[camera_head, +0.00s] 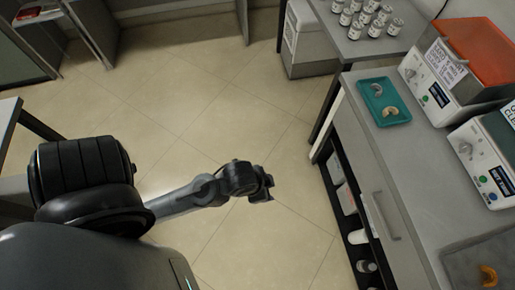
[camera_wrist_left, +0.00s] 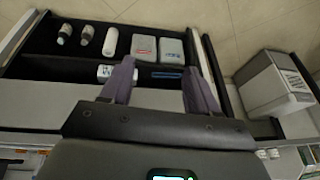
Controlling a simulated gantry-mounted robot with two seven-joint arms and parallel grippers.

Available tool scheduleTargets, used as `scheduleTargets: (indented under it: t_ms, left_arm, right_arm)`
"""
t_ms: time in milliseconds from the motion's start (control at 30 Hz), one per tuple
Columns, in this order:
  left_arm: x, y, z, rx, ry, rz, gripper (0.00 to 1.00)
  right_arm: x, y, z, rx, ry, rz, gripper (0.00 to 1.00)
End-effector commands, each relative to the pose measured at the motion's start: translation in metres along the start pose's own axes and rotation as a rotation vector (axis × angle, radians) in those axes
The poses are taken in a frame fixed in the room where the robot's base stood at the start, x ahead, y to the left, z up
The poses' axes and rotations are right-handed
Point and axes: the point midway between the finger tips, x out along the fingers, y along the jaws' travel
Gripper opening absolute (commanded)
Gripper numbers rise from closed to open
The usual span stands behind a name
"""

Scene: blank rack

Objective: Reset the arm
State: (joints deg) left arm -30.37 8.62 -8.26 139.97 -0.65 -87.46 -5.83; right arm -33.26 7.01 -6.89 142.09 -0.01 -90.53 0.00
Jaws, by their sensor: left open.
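My left gripper (camera_head: 266,187) is at the end of my left arm, which reaches in from the left over the tiled floor in the head view. It is left of the counter (camera_head: 378,160) and apart from it. In the left wrist view the two dark fingers of my left gripper (camera_wrist_left: 160,72) stand apart with nothing held between them. Beyond them is a black shelf (camera_wrist_left: 80,72) with bottles and boxes on it. My right gripper is not in view.
A teal tray (camera_head: 374,108) with two small curved pieces lies on the counter, near two white machines. Several small jars (camera_head: 366,18) stand on a back table. A grey bin (camera_head: 305,40) is on the floor; it also shows in the wrist view (camera_wrist_left: 272,85). The middle floor is clear.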

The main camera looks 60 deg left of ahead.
Motion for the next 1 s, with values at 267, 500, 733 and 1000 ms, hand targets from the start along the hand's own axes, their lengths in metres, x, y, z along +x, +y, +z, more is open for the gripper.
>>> scheduleTargets:
  t_ms: [267, 500, 733, 1000]
  left_arm:
    - [-0.010, 0.002, 0.023, -0.160, -0.063, 0.012, 0.60]
    - [-0.010, 0.001, 0.022, -0.155, -0.062, 0.012, 0.60]
    - [-0.031, -0.001, 0.014, -0.154, -0.062, 0.012, 0.60]
    - [-0.097, -0.007, -0.011, -0.153, -0.062, 0.012, 0.60]
  right_arm:
    - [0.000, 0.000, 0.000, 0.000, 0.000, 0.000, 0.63]
    - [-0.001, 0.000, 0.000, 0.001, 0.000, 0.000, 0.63]
    - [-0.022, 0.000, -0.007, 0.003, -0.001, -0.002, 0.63]
    - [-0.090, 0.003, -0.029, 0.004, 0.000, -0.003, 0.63]
